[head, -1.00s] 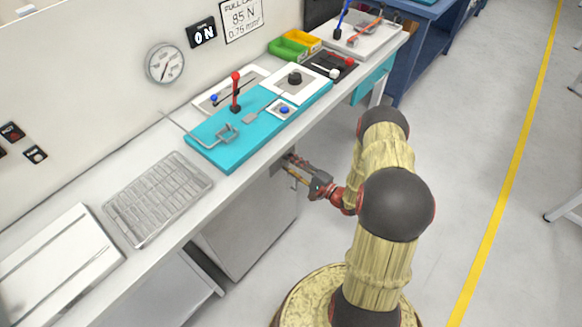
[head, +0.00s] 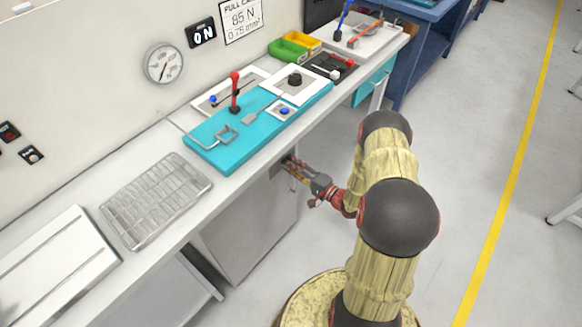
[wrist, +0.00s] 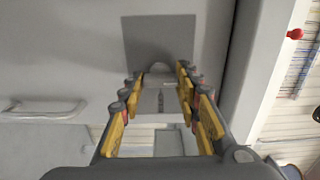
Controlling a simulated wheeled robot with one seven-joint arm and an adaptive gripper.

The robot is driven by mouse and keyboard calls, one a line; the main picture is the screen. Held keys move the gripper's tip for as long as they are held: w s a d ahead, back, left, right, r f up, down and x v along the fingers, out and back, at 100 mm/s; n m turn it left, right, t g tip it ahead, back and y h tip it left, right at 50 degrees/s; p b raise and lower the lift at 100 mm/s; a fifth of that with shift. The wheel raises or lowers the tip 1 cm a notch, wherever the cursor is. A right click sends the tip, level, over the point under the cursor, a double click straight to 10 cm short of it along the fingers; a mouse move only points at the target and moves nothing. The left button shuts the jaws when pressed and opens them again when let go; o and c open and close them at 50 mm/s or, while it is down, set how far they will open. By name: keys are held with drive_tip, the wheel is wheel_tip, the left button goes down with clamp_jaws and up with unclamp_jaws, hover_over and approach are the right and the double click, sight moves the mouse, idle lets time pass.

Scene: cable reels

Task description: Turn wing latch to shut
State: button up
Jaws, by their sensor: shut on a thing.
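The wing latch (wrist: 160,78) shows in the wrist view as a small grey piece in front of a darker grey plate (wrist: 150,35) on the cabinet front. My gripper (wrist: 160,90) has its yellow-sided fingers on either side of the latch and is shut on it. In the head view my gripper (head: 293,165) reaches under the bench edge to the upper part of the grey cabinet (head: 255,230). The latch itself is hidden there by the bench and my fingers, and its exact angle is hard to tell.
The bench top (head: 90,195) overhangs the cabinet just above my gripper. A teal board (head: 225,155) with a red-knobbed lever (head: 235,90) sits on it, beside a wire rack (head: 155,200). A bar handle (wrist: 42,110) is left of the latch.

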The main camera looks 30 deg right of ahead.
drive_tip(key=shift+f, duration=0.1)
drive_tip(key=o, duration=1.1)
drive_tip(key=shift+o, duration=0.3)
drive_tip(key=v, duration=1.2)
